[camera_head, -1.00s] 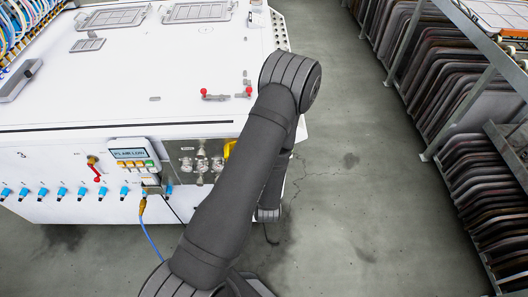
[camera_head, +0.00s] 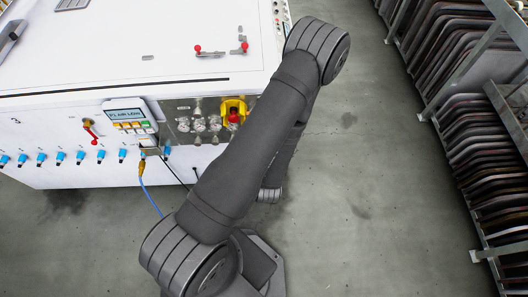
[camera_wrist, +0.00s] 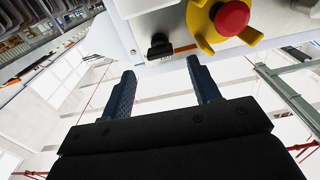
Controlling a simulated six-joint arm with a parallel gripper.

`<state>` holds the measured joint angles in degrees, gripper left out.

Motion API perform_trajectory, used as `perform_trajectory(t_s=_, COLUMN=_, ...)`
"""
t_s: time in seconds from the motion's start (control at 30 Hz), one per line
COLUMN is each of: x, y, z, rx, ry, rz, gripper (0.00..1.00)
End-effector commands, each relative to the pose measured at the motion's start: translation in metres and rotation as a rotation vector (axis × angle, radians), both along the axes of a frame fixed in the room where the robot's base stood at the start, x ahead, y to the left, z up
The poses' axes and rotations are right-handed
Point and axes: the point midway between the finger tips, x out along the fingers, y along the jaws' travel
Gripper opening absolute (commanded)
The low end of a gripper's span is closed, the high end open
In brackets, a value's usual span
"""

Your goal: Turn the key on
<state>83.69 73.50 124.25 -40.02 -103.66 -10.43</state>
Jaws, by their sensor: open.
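A black key-like knob (camera_wrist: 160,46) sits on the white panel face in the wrist view, with a small label beside it. I take it for the key; its exact turn angle is hard to tell. My gripper (camera_wrist: 161,68) is open, its two dark fingers apart and nothing between them. The knob lies just beyond the fingertips, roughly in line with the gap, and they look apart from it. In the head view my arm hides the gripper and the knob.
A red emergency button (camera_wrist: 231,17) on a yellow guard is close beside the knob; it also shows in the head view (camera_head: 233,117). Fittings (camera_head: 198,124) and a display (camera_head: 127,115) are left of it. Racks of dark sheets (camera_head: 480,150) stand right, beyond clear floor.

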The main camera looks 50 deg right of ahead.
Motion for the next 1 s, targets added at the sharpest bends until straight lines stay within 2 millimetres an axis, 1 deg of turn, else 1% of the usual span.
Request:
perform_trajectory(t_s=0.03, x=-0.008, y=0.006, z=-0.001, rx=0.004, ry=0.0, rz=-0.005, gripper=0.56)
perform_trajectory(t_s=0.1, x=-0.016, y=0.015, z=0.0, rx=0.004, ry=-0.002, rz=-0.006, gripper=0.56)
perform_trajectory(t_s=0.5, x=-0.054, y=0.053, z=0.0, rx=0.003, ry=-0.003, rz=-0.006, gripper=0.56)
perform_trajectory(t_s=0.73, x=-0.068, y=0.067, z=0.0, rx=0.004, ry=-0.001, rz=-0.003, gripper=0.56)
perform_trajectory(t_s=1.0, x=-0.073, y=0.074, z=0.0, rx=0.0, ry=-0.001, rz=-0.001, gripper=0.56)
